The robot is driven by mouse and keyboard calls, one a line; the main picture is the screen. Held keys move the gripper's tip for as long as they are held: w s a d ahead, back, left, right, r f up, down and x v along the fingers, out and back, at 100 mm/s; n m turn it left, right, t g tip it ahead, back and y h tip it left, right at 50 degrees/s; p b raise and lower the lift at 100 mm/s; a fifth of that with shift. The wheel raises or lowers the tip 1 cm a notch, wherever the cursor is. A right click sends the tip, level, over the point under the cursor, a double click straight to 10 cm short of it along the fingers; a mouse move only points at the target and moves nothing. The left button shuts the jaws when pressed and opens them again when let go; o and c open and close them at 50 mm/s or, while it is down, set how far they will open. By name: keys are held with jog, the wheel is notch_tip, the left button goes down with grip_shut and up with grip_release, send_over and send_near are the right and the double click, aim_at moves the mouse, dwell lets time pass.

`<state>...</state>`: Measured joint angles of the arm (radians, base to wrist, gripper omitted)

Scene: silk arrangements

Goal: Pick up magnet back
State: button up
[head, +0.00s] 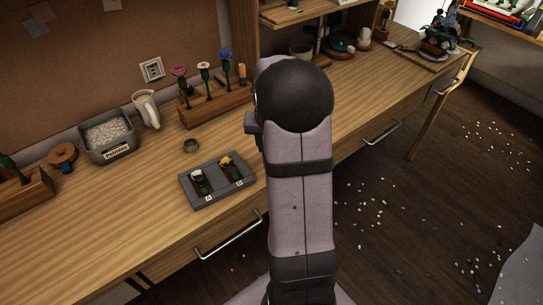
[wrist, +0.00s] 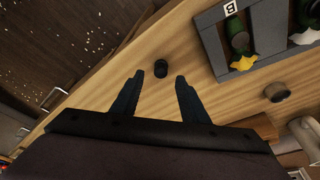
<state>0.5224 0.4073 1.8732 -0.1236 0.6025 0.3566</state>
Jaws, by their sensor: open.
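A small dark cylinder (wrist: 161,68), which looks like the magnet back, stands on the wooden desk in the wrist view. My gripper (wrist: 160,82) is open and empty; its two dark fingers point toward the cylinder, which shows just beyond and between their tips. I cannot tell the height of the fingers above it. In the head view my arm hides this cylinder and most of the gripper. A second short, round, brownish piece (wrist: 277,91) sits to the right in the wrist view; it also shows in the head view (head: 190,146).
A grey tray (head: 222,200) holding two flower pieces lies left of my arm; its edge (wrist: 212,45) is right of the cylinder in the wrist view. A flower rack (head: 215,115), mug (head: 147,110) and pebble box (head: 107,150) stand behind. The desk's front edge is near.

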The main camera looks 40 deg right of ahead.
jog(key=shift+p+x, duration=1.15)
jog(key=shift+x, duration=1.4)
jog(key=shift+a, duration=0.15)
grip_shut()
